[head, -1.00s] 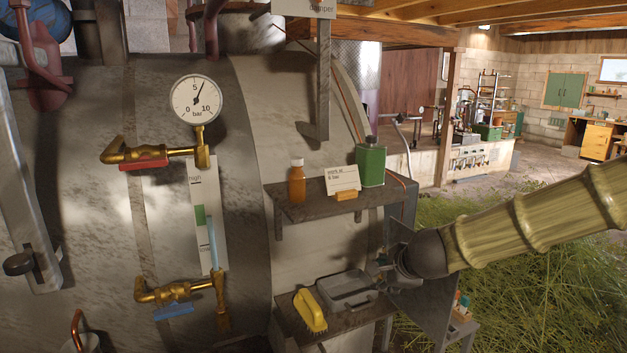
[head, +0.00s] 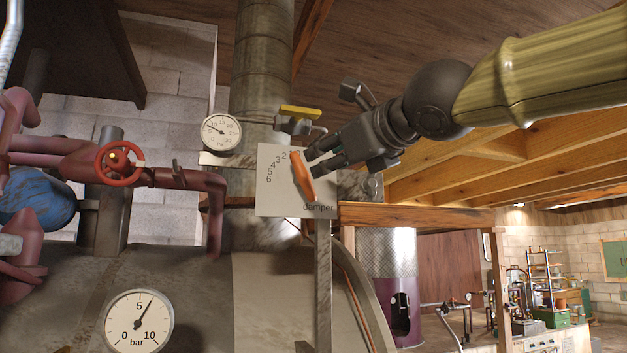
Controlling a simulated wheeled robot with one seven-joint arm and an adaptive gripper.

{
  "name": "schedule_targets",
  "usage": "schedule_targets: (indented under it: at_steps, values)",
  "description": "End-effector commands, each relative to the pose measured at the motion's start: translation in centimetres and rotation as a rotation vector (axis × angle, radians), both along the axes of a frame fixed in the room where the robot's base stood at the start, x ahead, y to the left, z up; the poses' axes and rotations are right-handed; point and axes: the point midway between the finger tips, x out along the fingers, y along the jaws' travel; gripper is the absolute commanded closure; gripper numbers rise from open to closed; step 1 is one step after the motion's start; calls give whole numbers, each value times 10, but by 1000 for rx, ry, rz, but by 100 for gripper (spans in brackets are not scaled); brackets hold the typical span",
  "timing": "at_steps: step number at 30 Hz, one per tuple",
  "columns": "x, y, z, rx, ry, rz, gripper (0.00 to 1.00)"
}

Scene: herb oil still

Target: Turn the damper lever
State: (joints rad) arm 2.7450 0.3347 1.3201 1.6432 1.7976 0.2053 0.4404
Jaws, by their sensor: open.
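The damper plate (head: 272,196) is a white panel on a grey post, marked "damper", with a curved scale whose numbers 2 to 6 are readable. The damper lever (head: 303,178) is an orange bar on the plate's right part, tilted with its upper end to the left, near the 2. My gripper (head: 313,162) is open, coming from the upper right. Its fingers are at the plate's right edge, close beside the lever's upper part. I cannot tell whether they touch it. Any number above 2 is hidden or not readable.
A yellow-handled valve (head: 300,112) sits just above the plate, close to my gripper. A round thermometer dial (head: 221,132) is to the left on the flue pipe (head: 262,70). A red valve wheel (head: 119,163) and the pressure gauge (head: 138,322) are further left.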

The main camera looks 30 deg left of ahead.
Motion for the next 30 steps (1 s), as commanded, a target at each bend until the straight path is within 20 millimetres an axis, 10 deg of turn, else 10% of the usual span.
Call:
schedule_targets:
  at_steps: [30]
  values:
    - [50,92,0,-2,0,-2,59]
